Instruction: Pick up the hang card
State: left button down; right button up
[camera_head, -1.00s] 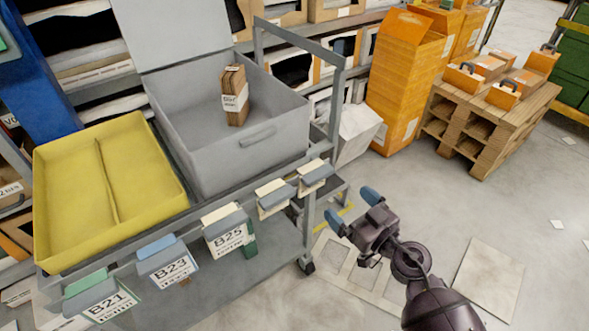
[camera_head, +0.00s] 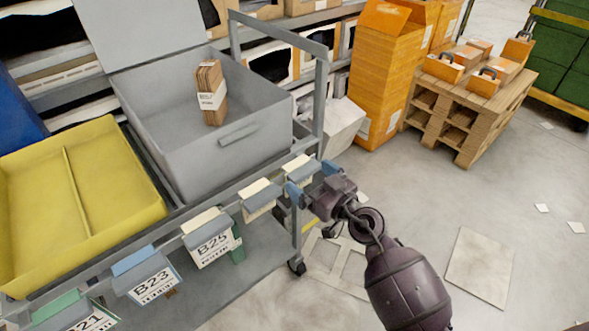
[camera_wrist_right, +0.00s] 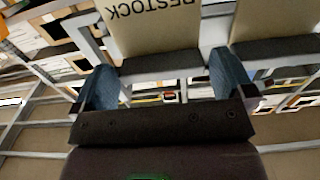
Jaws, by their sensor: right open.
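Several hang cards hang from grey and coloured holders along the cart's front rail. The B23 card (camera_head: 155,285) and the B25 card (camera_head: 210,248) face out at the left; two cream-topped cards, one in the middle (camera_head: 258,195) and one at the right end (camera_head: 300,168), show no readable text from the head. My right gripper (camera_head: 313,181) is open and empty, its blue fingertips close by the right-end card. In the right wrist view, a beige card reading "RESTOCK" upside down (camera_wrist_right: 150,28) appears beyond and between the open fingers (camera_wrist_right: 160,82). Contact is not visible. My left gripper is not in view.
The cart carries a yellow divided tray (camera_head: 125,140) and a grey bin (camera_head: 215,165) with a brown bundle (camera_head: 211,92) inside. The cart's upright frame (camera_head: 322,100) rises behind my right gripper. A pallet stack (camera_head: 470,125) stands at the back right. The floor at right is mostly open.

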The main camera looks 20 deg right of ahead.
jog(key=shift+x, duration=1.1)
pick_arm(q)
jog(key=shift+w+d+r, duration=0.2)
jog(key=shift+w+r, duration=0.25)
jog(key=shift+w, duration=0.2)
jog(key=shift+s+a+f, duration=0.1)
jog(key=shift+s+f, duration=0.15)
pick_arm(e)
jog(key=c, duration=0.6)
jog(key=shift+r, duration=0.1)
